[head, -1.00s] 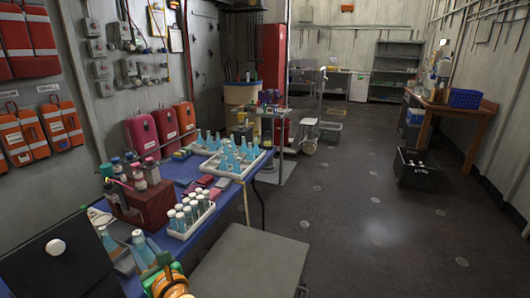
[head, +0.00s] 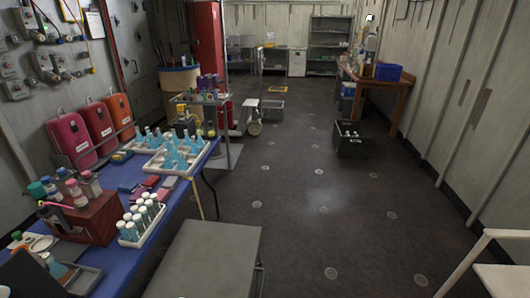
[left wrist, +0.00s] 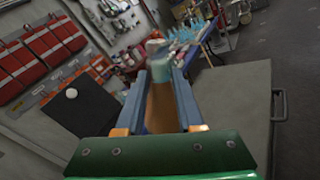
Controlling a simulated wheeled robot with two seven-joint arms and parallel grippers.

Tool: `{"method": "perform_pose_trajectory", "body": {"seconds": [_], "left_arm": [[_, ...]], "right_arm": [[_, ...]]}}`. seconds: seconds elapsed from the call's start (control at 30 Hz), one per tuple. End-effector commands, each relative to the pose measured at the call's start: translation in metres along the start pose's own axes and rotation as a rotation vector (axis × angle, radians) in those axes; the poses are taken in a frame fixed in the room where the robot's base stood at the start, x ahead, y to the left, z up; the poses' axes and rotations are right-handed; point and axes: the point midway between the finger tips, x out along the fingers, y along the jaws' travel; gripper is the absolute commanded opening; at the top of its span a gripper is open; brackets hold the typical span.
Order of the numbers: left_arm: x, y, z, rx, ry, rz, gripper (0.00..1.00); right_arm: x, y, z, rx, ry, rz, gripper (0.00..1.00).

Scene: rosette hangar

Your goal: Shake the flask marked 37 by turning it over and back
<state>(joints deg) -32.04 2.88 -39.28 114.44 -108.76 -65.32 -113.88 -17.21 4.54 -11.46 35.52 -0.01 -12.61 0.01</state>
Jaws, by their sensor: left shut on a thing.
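My left gripper (left wrist: 160,76) shows in the left wrist view, its two blue-grey fingers shut on a pale teal flask (left wrist: 172,72) at their tips. The flask's marking cannot be read, and the fingers hide part of it. In the head view a white tray (head: 178,172) on the blue table (head: 182,205) holds several blue flasks. My right gripper is not in view.
A red-brown box (head: 95,222) with bottles and a white rack of capped tubes (head: 150,238) stand on the table. A grey flat-topped table (head: 205,262) is in front. A black crate (head: 350,145) stands on the floor.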

Motion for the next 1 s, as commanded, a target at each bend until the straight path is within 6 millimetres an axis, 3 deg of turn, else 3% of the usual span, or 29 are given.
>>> {"method": "perform_pose_trajectory", "body": {"seconds": [0.2, 0.3, 0.5, 0.77, 1.0], "left_arm": [[0.001, 0.006, 0.012, 0.302, 0.002, 0.000, 0.00], [0.001, 0.004, 0.007, 0.479, 0.002, 0.002, 0.00], [0.001, 0.002, 0.004, 0.712, 0.003, 0.001, 0.00], [0.001, -0.001, -0.003, 1.061, 0.005, 0.002, 0.00], [0.000, -0.001, -0.003, 1.487, 0.013, 0.001, 0.00]], "right_arm": [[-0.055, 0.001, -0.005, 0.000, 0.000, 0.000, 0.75], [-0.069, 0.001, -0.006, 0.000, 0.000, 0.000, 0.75], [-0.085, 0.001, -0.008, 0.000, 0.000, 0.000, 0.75], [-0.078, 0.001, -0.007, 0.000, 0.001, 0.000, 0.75], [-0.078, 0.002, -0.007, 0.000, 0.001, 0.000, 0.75]]}}
